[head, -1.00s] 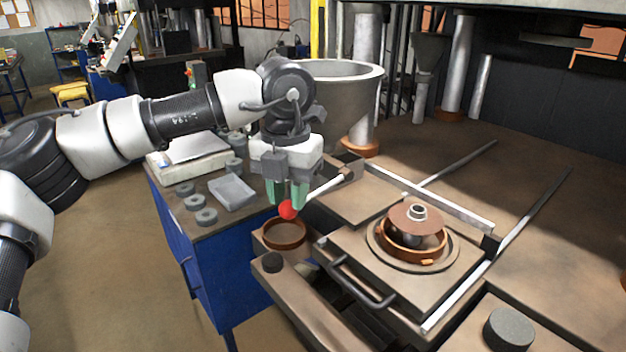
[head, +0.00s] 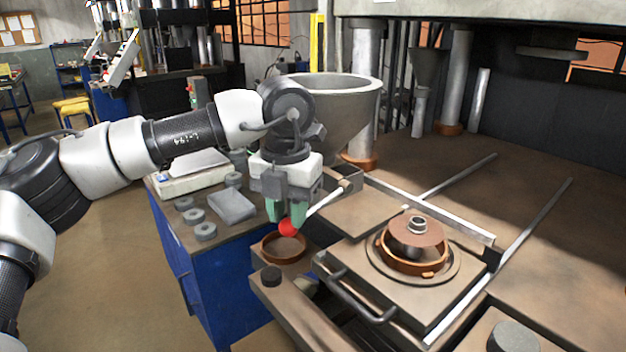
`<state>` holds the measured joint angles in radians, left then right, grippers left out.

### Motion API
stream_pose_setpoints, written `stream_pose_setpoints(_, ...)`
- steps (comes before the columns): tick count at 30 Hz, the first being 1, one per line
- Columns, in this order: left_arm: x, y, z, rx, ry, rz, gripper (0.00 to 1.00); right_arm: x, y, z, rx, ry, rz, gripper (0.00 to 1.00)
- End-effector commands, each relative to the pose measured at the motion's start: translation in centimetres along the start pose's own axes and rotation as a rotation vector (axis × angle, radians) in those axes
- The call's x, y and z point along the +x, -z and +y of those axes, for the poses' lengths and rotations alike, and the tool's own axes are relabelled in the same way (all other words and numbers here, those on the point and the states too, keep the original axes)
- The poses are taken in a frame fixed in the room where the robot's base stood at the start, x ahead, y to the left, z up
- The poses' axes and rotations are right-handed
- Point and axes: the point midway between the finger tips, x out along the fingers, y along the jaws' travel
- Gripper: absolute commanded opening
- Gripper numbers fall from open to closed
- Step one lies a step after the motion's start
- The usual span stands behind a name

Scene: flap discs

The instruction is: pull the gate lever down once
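The gate lever is a pale rod (head: 325,201) with a red ball knob (head: 289,228) at its near end. It slants up to the right to a pivot block beside the press bed. My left gripper (head: 286,217) points down over the knob in the head view. Its two green fingers are apart, with the knob at their tips and overlapping the right finger. I cannot tell whether they are pressed on it. My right gripper is not in view.
A brown ring (head: 284,248) lies below the knob. A large grey hopper (head: 340,105) stands behind the gripper. A plate with a bar handle (head: 355,295) and a ringed disc stack (head: 414,248) is to the right. A blue cabinet (head: 205,285) with grey discs is left.

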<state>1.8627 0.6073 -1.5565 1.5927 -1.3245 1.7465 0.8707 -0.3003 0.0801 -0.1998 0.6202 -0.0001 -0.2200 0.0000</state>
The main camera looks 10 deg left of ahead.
Motion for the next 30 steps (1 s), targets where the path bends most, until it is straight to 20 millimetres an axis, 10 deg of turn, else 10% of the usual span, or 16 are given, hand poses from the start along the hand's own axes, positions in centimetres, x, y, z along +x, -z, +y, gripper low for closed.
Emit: stream_pose_setpoints(30,-9.3,0.0,-0.1,0.001,0.002,-0.001,0.26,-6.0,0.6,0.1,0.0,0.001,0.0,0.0)
